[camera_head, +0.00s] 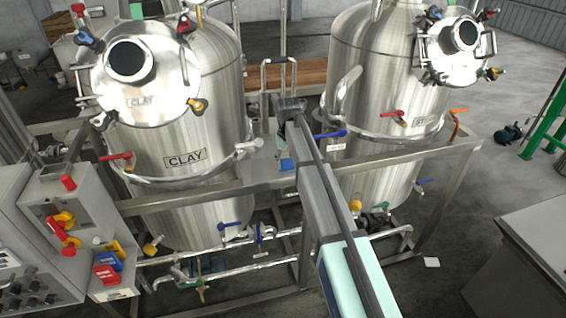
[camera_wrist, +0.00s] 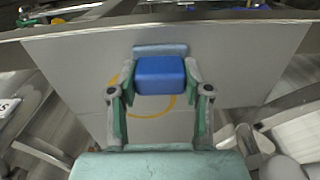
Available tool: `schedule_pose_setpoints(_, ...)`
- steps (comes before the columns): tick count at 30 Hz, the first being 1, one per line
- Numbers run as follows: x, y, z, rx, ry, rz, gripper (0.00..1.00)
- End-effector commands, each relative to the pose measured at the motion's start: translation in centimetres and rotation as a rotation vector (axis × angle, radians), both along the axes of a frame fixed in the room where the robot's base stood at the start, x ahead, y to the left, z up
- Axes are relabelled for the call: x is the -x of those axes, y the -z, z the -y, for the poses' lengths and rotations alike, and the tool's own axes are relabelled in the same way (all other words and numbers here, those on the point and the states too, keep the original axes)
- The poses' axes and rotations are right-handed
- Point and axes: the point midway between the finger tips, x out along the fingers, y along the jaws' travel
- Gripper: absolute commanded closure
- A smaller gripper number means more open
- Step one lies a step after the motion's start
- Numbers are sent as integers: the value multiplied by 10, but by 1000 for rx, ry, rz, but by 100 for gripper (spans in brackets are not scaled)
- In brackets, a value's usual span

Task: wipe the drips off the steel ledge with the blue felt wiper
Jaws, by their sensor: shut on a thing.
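The blue wiper (camera_wrist: 160,75) is a blue block with a grey-blue felt strip along its far side. My gripper (camera_wrist: 160,82) is shut on it, one finger at each side. The wiper is over the grey steel ledge (camera_wrist: 75,70); I cannot tell whether the felt touches it. A yellow-orange ring mark shows on the ledge, partly hidden by the wiper. No separate drips can be made out. In the head view, a small blue patch of the wiper (camera_head: 287,164) shows between the two tanks, with the ledge (camera_head: 262,168) beside it; my arm hides much there.
Two steel tanks stand either side of the ledge: the left one (camera_head: 180,125) labelled CLAY, the right one (camera_head: 375,110). Valve handles and pipes stick out around them. A control box (camera_head: 75,215) stands at lower left. A steel rail (camera_head: 400,155) runs along the front.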

Motion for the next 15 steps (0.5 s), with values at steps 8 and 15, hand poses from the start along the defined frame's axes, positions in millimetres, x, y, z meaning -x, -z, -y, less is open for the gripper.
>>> schedule_pose_setpoints(8,-7,2,22,1,2,-1,89)
schedule_pose_setpoints(15,-7,0,24,3,1,0,89)
